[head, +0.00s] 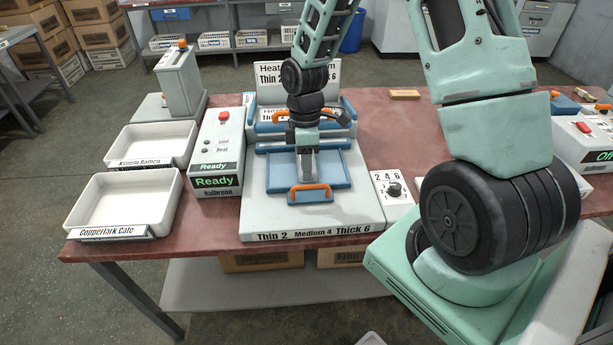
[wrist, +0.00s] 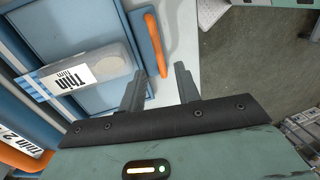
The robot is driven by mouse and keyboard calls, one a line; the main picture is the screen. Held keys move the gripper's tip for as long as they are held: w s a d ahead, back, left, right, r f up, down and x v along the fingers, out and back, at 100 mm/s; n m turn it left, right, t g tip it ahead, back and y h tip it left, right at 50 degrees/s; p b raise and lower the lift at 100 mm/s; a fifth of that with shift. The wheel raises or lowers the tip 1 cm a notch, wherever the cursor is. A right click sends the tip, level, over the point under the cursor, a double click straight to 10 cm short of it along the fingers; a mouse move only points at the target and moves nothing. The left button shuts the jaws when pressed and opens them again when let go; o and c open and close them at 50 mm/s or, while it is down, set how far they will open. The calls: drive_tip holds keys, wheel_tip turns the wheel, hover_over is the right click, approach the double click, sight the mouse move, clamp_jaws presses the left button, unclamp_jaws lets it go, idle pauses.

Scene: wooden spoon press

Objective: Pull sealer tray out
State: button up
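The sealer tray (head: 331,161) is a blue flat tray with an orange handle (head: 310,190) on its front edge. It lies in front of the sealer (head: 268,118), over the white base. My gripper (wrist: 160,70) is open and empty. In the wrist view, the near end of the orange handle (wrist: 157,45) shows between and beyond the fingertips; I cannot tell the height gap. A clear packet (wrist: 98,66) labelled "Thin" lies in the tray. In the head view my gripper hangs over the tray and hides part of it and of the sealer.
A white unit reading "Ready" (head: 217,155) stands left of the sealer, and a dial box (head: 394,192) stands right. Two white trays, Kenora Ramen (head: 152,140) and Copperlark Cafe (head: 121,200), are at the left. Red tabletop (head: 379,125) is clear behind the dial box.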

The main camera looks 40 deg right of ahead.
drive_tip(key=shift+s+a+f, duration=0.1)
drive_tip(key=shift+s+f, duration=0.1)
drive_tip(key=shift+f, duration=0.8)
drive_tip(key=shift+s+a+f, duration=0.1)
drive_tip(key=shift+s+f, duration=0.05)
drive_tip(key=shift+f, duration=0.8)
